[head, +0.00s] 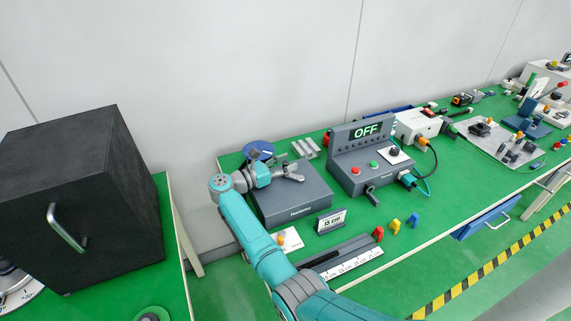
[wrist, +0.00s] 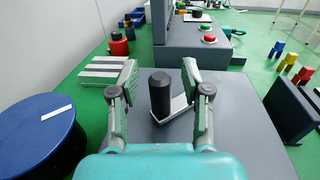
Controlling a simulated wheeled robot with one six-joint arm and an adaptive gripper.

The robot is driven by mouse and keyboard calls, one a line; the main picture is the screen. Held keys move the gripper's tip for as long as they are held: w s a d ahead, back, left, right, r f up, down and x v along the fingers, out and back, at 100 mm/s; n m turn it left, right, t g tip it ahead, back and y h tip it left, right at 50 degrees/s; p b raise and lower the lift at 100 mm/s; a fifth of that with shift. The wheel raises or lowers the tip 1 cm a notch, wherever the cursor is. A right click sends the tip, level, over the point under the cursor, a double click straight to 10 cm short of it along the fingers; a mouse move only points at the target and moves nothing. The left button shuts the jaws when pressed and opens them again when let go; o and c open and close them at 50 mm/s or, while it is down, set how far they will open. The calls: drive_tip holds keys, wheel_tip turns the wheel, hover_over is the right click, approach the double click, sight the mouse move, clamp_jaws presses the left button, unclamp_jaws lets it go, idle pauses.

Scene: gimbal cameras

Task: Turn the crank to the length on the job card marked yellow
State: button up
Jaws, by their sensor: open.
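The crank's black upright handle (wrist: 160,95) stands on a light grey crank arm (wrist: 180,106) above a dark grey box (wrist: 225,115). In the wrist view my gripper (wrist: 159,72) is open, with one finger on each side of the handle and gaps visible. In the head view my gripper (head: 282,170) is over the box (head: 295,205), largely covering the crank. A small sign (head: 331,221) stands in front of the box; its writing is too small to read surely. A white card (head: 289,240) with an orange-yellow knob lies nearby. A ruler scale (head: 350,265) lies along the front.
A control box (head: 365,160) with an OFF display stands right of the crank box. Red (head: 378,233), yellow (head: 396,225) and blue (head: 413,219) pieces stand near the front edge. A blue round object (wrist: 38,130) sits left of my gripper. A black cabinet (head: 80,200) stands far left.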

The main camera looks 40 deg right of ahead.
drive_tip(key=a, duration=0.4)
drive_tip(key=w+a, duration=0.1)
drive_tip(key=a, duration=0.7)
drive_tip(key=shift+w, duration=0.4)
